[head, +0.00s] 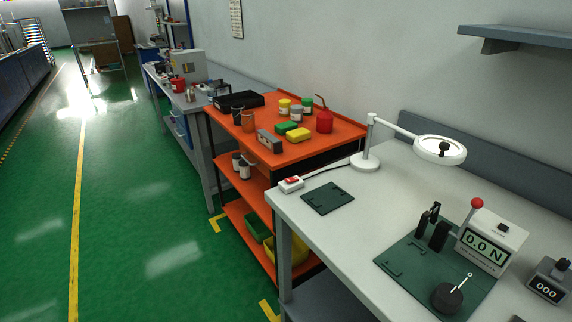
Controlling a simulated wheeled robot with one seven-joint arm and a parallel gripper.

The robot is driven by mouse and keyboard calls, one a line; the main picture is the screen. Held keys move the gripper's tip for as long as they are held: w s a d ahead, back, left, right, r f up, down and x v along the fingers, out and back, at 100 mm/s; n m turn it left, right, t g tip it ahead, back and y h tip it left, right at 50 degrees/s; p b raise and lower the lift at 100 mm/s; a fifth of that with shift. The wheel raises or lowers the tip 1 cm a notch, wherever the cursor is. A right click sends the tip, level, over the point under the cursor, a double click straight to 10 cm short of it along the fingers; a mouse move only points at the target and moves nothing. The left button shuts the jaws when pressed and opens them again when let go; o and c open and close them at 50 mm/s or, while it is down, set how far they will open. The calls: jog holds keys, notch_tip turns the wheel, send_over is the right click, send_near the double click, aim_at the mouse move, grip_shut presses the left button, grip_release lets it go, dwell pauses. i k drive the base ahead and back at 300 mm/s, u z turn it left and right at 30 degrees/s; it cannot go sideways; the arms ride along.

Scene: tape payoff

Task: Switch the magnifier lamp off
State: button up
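The magnifier lamp stands at the back left of the pale workbench in the head view. It has a round white base, an upright post, an arm reaching right and a round white head (440,150). I cannot tell for sure whether its ring is lit. A small white switch box (286,188) with a red rocker (292,180) lies near the bench's left edge. A dark cord runs from it toward the lamp base. Which way the rocker is tipped is too small to tell. My gripper is not in view.
A dark green mat (328,198) lies beside the switch box. A force gauge (490,240) with a red knob stands on a larger green plate (400,264), and a small counter (549,280) sits at the right. An orange cart (340,140) with bottles, sponges and bins adjoins the bench. The green floor (150,220) at left is clear.

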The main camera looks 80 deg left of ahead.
aim_at(291, 180)
jog(key=u, duration=1)
jog(key=i, duration=0.1)
jog(key=u, duration=2.1)
jog(key=k, duration=1.25)
jog(key=z, duration=0.6)
jog(key=i, duration=1)
jog(key=z, duration=0.1)
